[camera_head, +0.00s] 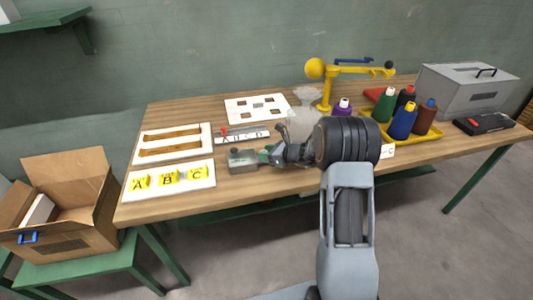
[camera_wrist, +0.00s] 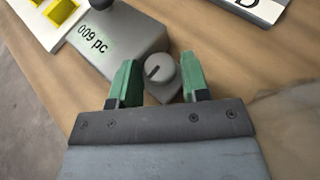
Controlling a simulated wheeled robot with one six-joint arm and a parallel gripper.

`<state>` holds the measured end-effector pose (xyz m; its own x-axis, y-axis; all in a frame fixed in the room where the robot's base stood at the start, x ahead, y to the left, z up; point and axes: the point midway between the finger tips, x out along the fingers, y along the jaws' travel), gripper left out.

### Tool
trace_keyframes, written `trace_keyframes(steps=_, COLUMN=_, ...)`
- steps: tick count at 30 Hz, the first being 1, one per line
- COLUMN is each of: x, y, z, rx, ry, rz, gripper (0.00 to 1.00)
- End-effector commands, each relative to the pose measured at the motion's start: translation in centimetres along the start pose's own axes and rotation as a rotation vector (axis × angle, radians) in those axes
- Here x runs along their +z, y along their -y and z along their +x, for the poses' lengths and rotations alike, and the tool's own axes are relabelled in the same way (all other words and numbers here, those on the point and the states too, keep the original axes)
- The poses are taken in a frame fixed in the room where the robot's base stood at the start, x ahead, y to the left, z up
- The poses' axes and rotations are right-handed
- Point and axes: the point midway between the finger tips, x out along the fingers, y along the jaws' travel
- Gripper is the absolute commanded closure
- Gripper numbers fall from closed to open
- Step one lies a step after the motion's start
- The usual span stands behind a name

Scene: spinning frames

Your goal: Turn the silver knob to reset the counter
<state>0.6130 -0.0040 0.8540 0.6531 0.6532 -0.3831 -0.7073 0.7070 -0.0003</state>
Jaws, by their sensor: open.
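The counter (camera_wrist: 118,38) is a grey box with "009 pc" on its face, in the upper left of the wrist view. In the head view the counter (camera_head: 243,161) sits near the table's front edge. The silver knob (camera_wrist: 161,71) is a round dial with a dark pointer line, on the box's right side. My gripper (camera_wrist: 161,68) is open, with one green finger on each side of the knob. The right finger is close to the knob; I cannot tell whether it touches. In the head view my gripper (camera_head: 268,154) hides the knob.
A white board with yellow A, B, C blocks (camera_head: 169,180) lies left of the counter. A lettered strip (camera_head: 243,136) lies behind it. A yellow tray (camera_head: 432,139) of thread cones and a grey metal box (camera_head: 460,92) stand at right. Bare wood shows right of the knob.

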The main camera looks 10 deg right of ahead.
Motion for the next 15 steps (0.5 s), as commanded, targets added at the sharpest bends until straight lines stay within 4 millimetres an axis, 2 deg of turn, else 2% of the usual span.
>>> trace_keyframes(steps=6, x=0.0, y=0.0, z=0.01, rx=0.0, ry=0.0, rz=0.0, gripper=0.58)
trace_keyframes(steps=15, x=0.0, y=0.0, z=-0.01, rx=0.0, ry=0.0, rz=0.0, gripper=0.86)
